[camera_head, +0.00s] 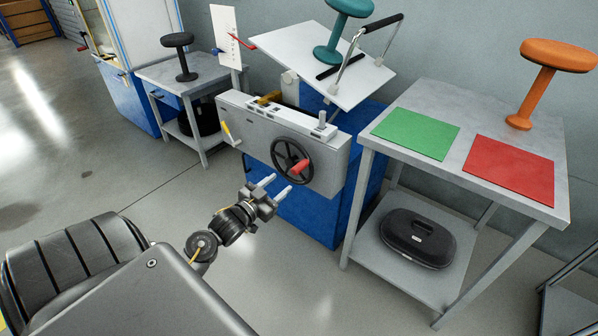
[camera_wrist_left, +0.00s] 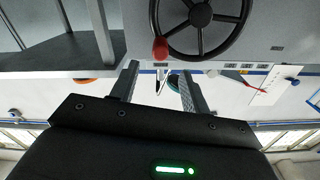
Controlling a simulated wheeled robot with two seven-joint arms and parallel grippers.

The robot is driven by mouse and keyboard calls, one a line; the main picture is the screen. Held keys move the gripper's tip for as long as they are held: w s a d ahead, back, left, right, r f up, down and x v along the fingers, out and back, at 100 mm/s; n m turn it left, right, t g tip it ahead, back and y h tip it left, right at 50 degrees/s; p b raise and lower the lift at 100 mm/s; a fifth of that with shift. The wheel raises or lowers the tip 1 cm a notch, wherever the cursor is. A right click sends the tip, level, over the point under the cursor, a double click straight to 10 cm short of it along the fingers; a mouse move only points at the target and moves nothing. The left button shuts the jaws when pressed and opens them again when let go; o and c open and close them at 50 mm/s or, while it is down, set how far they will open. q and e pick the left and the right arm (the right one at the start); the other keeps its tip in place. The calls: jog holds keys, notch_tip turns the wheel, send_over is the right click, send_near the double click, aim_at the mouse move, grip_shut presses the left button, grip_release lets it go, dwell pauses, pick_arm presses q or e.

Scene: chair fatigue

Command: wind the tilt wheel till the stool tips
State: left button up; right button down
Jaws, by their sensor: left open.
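The black tilt wheel (camera_head: 291,161) is on the front of a grey machine (camera_head: 237,122), with a red handle (camera_head: 300,167) on its lower right. The wrist view, which looks upside down, shows the wheel (camera_wrist_left: 200,15) and its red handle (camera_wrist_left: 160,48) just beyond my fingers. A teal stool (camera_head: 333,50) stands on the white tilting plate (camera_head: 345,85), which slopes down to the right. A metal frame with a black bar (camera_head: 384,24) is beside the stool. My left gripper (camera_head: 278,185) is open and empty, just below the wheel, apart from the handle. My right gripper is out of view.
A table (camera_head: 460,160) on the right holds a green mat (camera_head: 416,133), a red mat (camera_head: 508,170) and an orange stool (camera_head: 540,80). A black case (camera_head: 417,238) lies on its lower shelf. A black stool (camera_head: 180,55) stands on a left table. A yellow-handled lever (camera_head: 228,132) is left of the wheel.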

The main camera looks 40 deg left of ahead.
aim_at(294, 173)
pick_arm(q)
jog(key=w+b, duration=0.1)
jog(key=w, duration=0.9)
jog(key=shift+a, duration=0.15)
jog(key=shift+w, duration=0.4)
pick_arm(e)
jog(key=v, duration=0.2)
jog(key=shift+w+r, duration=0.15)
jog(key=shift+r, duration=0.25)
pick_arm(q)
grip_shut()
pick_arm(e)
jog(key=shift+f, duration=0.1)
pick_arm(q)
jog(key=shift+f, duration=0.1)
